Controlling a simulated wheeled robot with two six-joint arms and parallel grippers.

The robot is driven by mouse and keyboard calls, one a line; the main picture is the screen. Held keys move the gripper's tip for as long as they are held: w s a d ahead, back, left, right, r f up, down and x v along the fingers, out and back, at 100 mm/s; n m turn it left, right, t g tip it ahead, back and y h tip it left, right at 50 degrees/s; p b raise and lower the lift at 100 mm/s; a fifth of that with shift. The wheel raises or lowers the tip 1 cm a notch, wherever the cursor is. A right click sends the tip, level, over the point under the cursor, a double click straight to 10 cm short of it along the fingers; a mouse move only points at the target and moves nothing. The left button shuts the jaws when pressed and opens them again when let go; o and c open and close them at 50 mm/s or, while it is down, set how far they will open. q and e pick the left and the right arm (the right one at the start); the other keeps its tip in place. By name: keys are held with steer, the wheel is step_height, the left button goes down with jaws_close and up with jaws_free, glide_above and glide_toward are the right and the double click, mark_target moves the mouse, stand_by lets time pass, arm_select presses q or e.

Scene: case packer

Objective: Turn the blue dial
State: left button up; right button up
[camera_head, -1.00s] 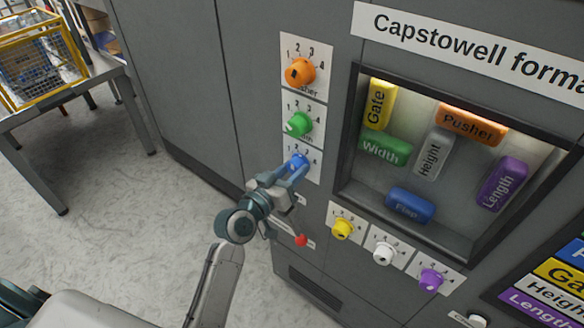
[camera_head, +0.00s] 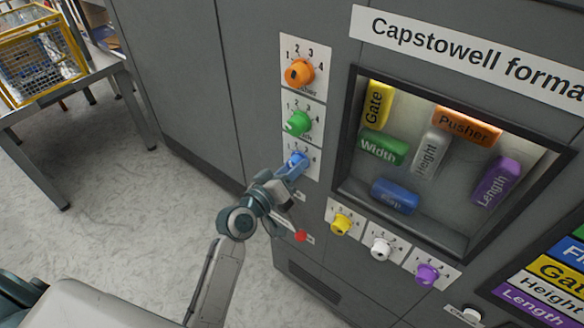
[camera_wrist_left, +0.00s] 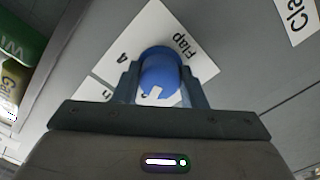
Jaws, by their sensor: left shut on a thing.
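The blue dial (camera_head: 298,158) is the lowest of the three dials in the upright column left of the window. In the left wrist view the blue dial (camera_wrist_left: 158,70) has a pale notch facing the bottom of the picture, and its plate reads "Flap". My left gripper (camera_head: 293,167) is shut on the dial, with one finger on each side in the wrist view (camera_wrist_left: 158,84). The fingers hide part of the number scale. Behind the window, the blue Flap block (camera_head: 394,195) lies low and left of centre. My right gripper is not in view.
The orange dial (camera_head: 299,73) and green dial (camera_head: 298,123) sit above. Yellow (camera_head: 341,224), white (camera_head: 381,249) and purple (camera_head: 427,274) dials sit below the window. A red knob (camera_head: 301,236) is close below my left wrist. A table (camera_head: 92,78) stands at the left.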

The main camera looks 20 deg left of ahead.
arm_select(q)
steer(key=o, duration=1)
steer(key=b+v, duration=0.2)
steer(key=v, duration=0.8)
steer(key=shift+s+b, duration=0.35)
steer(key=shift+s, duration=0.05)
steer(key=shift+a, duration=0.15)
